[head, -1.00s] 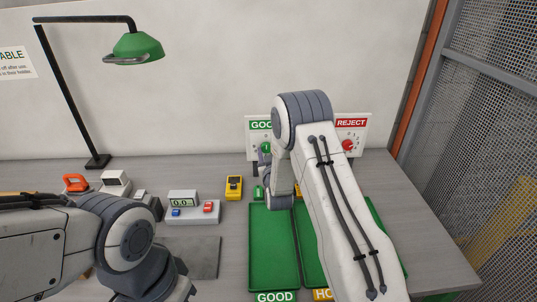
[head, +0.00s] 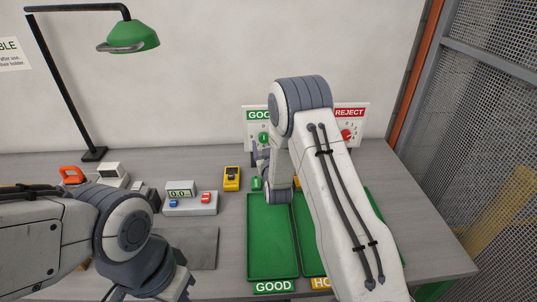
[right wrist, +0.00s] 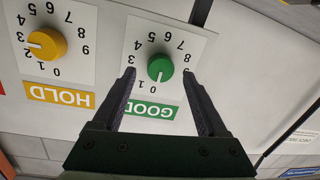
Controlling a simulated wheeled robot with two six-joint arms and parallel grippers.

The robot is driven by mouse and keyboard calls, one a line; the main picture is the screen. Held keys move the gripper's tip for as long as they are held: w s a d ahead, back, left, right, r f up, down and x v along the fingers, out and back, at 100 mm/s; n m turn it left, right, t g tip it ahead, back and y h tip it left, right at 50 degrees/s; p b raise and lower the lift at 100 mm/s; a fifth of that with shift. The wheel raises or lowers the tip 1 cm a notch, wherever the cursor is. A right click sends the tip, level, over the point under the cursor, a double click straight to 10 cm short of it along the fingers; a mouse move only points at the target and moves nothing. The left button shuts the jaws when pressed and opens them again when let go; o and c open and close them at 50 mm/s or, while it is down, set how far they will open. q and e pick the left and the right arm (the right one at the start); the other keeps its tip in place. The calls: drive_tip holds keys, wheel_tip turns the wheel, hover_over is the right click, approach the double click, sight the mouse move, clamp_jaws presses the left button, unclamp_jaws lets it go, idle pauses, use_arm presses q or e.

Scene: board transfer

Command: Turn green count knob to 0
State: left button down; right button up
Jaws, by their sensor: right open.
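The green count knob (right wrist: 160,68) is on the white GOOD panel (right wrist: 199,45) on the wall. In the right wrist view the panel is upside down, and the knob's white pointer points down, close to the 0. The knob also shows in the head view (head: 264,139), small. My right gripper (right wrist: 158,74) is open, its two dark fingers on either side of the knob with gaps; how far they are from the panel I cannot tell. In the head view the right gripper (head: 261,158) is partly hidden by my arm. My left arm is at the lower left, its fingers out of view.
The HOLD panel with a yellow knob (right wrist: 47,44) is beside the GOOD panel; my right arm hides it in the head view. The REJECT panel with a red knob (head: 347,135) is right. Green trays (head: 273,238), a meter (head: 191,202) and a lamp (head: 133,36) are on the bench.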

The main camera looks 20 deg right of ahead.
drive_tip(key=b+v, duration=0.2)
drive_tip(key=v, duration=0.6)
drive_tip(key=shift+s+b, duration=0.35)
drive_tip(key=shift+s, duration=0.1)
drive_tip(key=shift+a, duration=0.15)
drive_tip(key=s+a+n+g+y, duration=0.25)
drive_tip(key=s+a+g, duration=0.2)
drive_tip(key=a, duration=0.45)
drive_tip(key=s+a+n+g+y, duration=0.1)
drive_tip(key=s+a+g+y, duration=0.4)
drive_tip(key=a, duration=0.4)
drive_tip(key=s+r+n+g+h, duration=0.1)
drive_tip(key=s+n+g, duration=0.1)
drive_tip(key=s, duration=1.1)
drive_tip(key=s+r+n+g+h, duration=0.1)
drive_tip(key=s+g, duration=0.4)
drive_tip(key=s, duration=0.8)
drive_tip(key=shift+r+n+h, duration=0.3)
drive_tip(key=shift+n+h, duration=0.25)
drive_tip(key=shift+s+d+g, duration=0.15)
drive_tip(key=shift+g, duration=0.1)
